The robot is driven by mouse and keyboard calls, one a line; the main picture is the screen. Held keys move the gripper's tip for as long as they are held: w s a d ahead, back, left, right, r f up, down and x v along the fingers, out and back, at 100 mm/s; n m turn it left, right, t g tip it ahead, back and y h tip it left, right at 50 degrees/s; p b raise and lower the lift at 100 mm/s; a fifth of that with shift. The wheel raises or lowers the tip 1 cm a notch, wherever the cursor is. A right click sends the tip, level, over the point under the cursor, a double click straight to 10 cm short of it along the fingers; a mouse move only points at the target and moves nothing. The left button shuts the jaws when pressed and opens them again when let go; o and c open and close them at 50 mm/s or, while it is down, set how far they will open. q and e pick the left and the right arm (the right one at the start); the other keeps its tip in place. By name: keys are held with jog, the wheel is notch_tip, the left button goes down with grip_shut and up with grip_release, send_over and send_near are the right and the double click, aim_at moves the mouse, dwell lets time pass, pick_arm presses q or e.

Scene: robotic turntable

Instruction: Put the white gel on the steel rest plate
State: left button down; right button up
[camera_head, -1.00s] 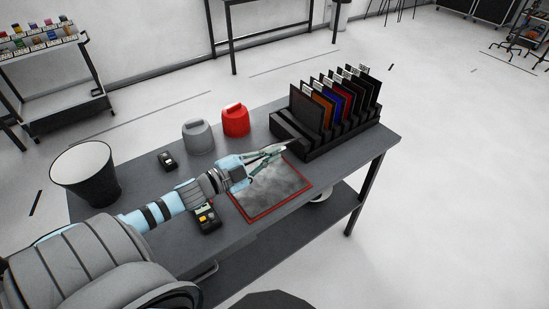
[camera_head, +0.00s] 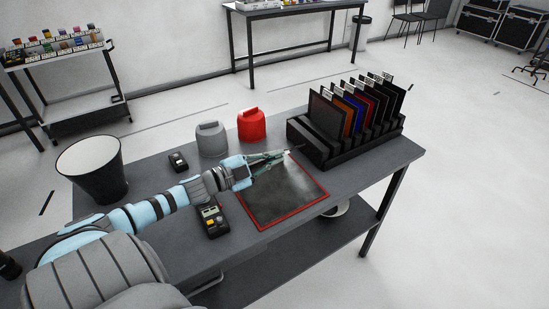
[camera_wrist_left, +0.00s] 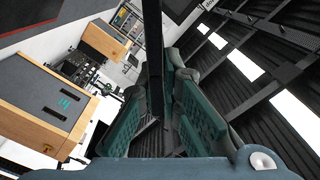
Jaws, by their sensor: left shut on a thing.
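The steel rest plate (camera_head: 285,197) seems to be the flat dark-grey panel with a red border on the table. My left gripper (camera_head: 284,156) is over its far corner, in front of the gel rack. It is shut on a thin dark-edged sheet (camera_wrist_left: 153,50), which the left wrist view shows edge-on between the fingers (camera_wrist_left: 158,110). The sheet's face is turned away, so I cannot tell its colour. A small white patch shows at the fingertips in the head view. Several coloured gels (camera_head: 350,112) with white tabs stand upright in the black rack (camera_head: 345,155). My right gripper is not in view.
A grey canister (camera_head: 211,143) and a red canister (camera_head: 252,126) stand behind my arm. A white-lined black bucket (camera_head: 92,180) is at the table's left. Small black devices (camera_head: 178,162) (camera_head: 212,222) lie nearby. The table's right front corner (camera_head: 390,165) is bare.

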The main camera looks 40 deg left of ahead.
pick_arm(q)
jog(key=shift+f+b, duration=0.4)
jog(key=shift+f, duration=0.05)
jog(key=c, duration=1.7)
grip_release()
jog(key=v, duration=1.2)
